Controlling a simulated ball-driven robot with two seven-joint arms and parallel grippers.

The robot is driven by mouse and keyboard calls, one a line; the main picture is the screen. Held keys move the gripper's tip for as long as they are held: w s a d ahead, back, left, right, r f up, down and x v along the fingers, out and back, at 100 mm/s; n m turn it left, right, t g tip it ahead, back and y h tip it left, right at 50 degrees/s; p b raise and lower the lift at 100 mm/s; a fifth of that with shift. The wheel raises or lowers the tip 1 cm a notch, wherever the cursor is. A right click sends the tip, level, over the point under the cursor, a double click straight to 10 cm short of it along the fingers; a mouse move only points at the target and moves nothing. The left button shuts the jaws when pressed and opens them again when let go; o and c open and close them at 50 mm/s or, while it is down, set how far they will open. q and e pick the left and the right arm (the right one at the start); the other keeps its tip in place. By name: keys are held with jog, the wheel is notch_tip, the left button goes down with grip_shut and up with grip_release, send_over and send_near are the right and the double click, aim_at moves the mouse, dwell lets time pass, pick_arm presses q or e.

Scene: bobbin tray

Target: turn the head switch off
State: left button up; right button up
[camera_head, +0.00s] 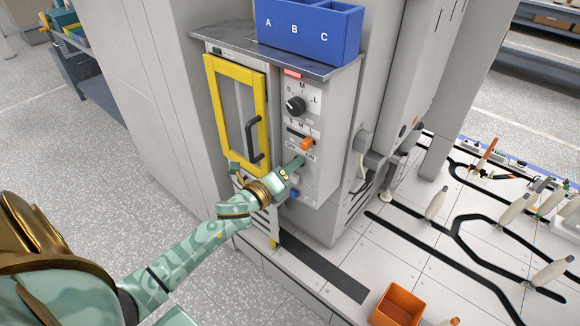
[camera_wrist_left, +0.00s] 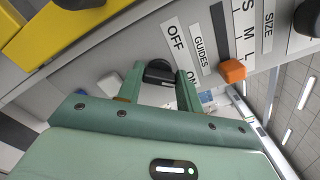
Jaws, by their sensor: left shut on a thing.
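The control panel (camera_head: 298,120) is on the front of a grey cabinet. My left gripper (camera_head: 299,163) is at the panel, just below the OFF and ON labels. In the wrist view, a black switch knob (camera_wrist_left: 160,71) sits between the two fingers of my left gripper (camera_wrist_left: 160,85), which are shut on it. The words OFF, GUIDES and ON stand beside this knob; no HEAD label is readable. Which way the knob points is unclear. In the head view the gripper hides the knob. My right gripper is not in view.
An orange slider (camera_head: 307,143) and a large black dial (camera_head: 296,105) sit above on the panel. A blue button (camera_head: 294,194) is below. A yellow-framed door (camera_head: 214,110) with a black handle is to the left. A blue bin (camera_head: 345,35) stands on top.

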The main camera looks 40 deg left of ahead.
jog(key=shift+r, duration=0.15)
pick_arm(q)
jog(key=shift+f+n+p, duration=0.15)
jog(key=shift+n+p, duration=1.7)
jog(key=shift+n, duration=2)
jog(key=shift+f+n+p, duration=0.1)
jog(key=shift+n+p, duration=1.7)
jog(key=shift+n, duration=2.05)
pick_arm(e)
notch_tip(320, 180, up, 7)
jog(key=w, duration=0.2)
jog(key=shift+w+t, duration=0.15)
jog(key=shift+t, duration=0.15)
pick_arm(q)
jog(key=shift+n, duration=0.3)
jog(key=o, duration=1)
jog(key=shift+s, duration=0.1)
